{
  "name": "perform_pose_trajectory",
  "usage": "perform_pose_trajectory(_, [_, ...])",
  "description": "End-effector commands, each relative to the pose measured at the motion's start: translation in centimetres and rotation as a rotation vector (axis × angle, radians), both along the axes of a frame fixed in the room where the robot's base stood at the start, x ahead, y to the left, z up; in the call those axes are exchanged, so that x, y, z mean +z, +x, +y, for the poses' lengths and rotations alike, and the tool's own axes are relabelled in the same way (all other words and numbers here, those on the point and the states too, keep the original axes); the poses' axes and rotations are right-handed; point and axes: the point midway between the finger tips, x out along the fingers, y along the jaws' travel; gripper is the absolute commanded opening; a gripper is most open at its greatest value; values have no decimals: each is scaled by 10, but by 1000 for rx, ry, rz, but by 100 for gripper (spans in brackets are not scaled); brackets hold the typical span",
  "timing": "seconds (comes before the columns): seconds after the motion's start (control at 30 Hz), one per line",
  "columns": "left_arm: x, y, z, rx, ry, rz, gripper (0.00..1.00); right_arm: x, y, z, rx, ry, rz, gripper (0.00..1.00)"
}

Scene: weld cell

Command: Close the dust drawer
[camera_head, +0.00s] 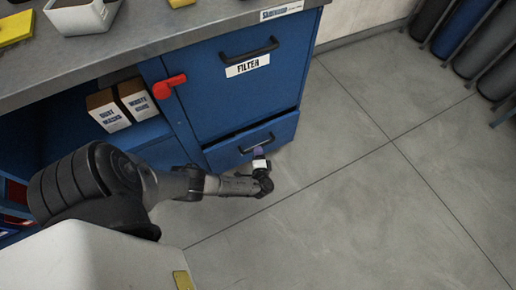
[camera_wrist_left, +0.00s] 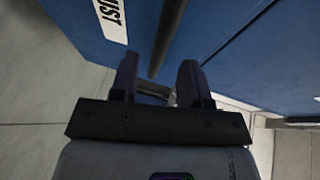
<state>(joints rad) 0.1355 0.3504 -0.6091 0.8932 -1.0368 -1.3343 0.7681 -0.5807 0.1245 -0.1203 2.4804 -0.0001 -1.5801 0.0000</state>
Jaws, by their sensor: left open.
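The dust drawer (camera_head: 228,152) is the low blue drawer of the cabinet, below the filter door, and it stands out a little from the cabinet front. In the left wrist view its blue front (camera_wrist_left: 70,25) carries a white label reading "UST", cut off by the edge. Its dark bar handle (camera_wrist_left: 168,35) runs down between my finger tips in that view. My left gripper (camera_head: 260,154) is at the drawer front by the handle. In the left wrist view the fingers (camera_wrist_left: 158,65) are apart, one on each side of the handle; contact is unclear. My right gripper is not in view.
A grey worktop (camera_head: 150,40) overhangs above. Dark cylinders (camera_head: 470,40) stand at the upper right. The floor (camera_head: 380,200) is clear.

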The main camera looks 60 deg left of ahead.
Motion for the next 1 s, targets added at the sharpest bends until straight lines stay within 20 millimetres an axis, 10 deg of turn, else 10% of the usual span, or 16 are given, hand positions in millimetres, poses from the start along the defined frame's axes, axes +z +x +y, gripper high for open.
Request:
perform_pose_trajectory(0.77, [-9,18,41,1,1,2,42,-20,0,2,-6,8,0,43])
perform_pose_trajectory(1.0, [-9,18,41,1,0,1,22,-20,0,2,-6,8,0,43])
